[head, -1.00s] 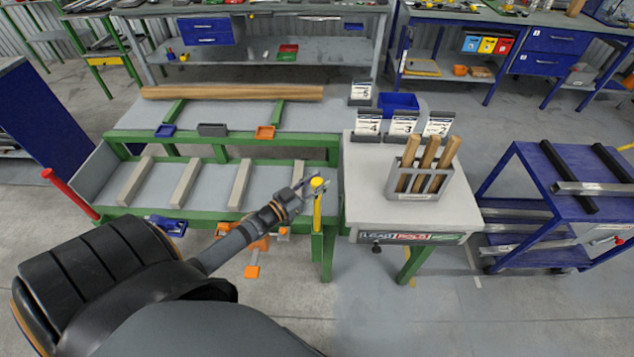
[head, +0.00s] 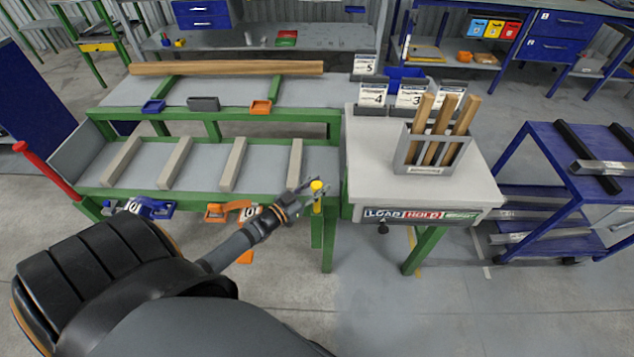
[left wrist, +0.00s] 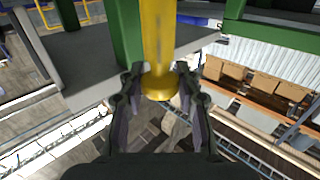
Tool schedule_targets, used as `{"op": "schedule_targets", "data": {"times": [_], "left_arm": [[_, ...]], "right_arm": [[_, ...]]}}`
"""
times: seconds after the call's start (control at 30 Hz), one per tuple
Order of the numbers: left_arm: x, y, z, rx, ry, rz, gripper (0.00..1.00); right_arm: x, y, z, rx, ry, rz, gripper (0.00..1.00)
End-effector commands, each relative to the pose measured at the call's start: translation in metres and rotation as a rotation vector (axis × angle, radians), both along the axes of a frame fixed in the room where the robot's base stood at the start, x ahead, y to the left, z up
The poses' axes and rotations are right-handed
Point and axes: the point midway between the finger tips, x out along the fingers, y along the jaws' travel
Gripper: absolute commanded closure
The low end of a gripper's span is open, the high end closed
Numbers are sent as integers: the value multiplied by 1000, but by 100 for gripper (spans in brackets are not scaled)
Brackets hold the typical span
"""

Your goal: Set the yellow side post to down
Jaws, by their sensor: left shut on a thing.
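My left gripper (head: 308,187) is at the post's top, coming from the left. In the left wrist view the fingers (left wrist: 159,78) are shut around the yellow post (left wrist: 159,40) near its rounded end. My right gripper is not in view.
A grey-topped stand (head: 372,160) with a LOAD/HOLD label adjoins the table at right. It bears a holder (head: 408,150) with wooden pieces and number cards. A blue cart (head: 560,150) stands further right. A red handle (head: 45,170) sticks out at the table's left end.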

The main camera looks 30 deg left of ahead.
Motion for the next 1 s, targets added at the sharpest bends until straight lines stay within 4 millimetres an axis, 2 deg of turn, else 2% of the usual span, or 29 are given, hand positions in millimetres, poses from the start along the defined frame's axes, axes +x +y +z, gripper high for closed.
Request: {"op": "schedule_targets", "data": {"times": [0.03,0.1,0.3,0.8,0.83,1.0], "left_arm": [[0,0,-21,-1,2,1,100],[0,0,-34,-1,2,1,100],[0,0,-55,0,1,1,100],[-1,0,-63,2,7,2,100],[-1,0,-63,2,7,2,63],[-1,0,-62,1,4,1,43]], "right_arm": [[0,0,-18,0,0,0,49],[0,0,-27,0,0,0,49],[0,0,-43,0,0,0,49],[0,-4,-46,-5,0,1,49],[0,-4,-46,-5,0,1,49],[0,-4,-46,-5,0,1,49]]}}
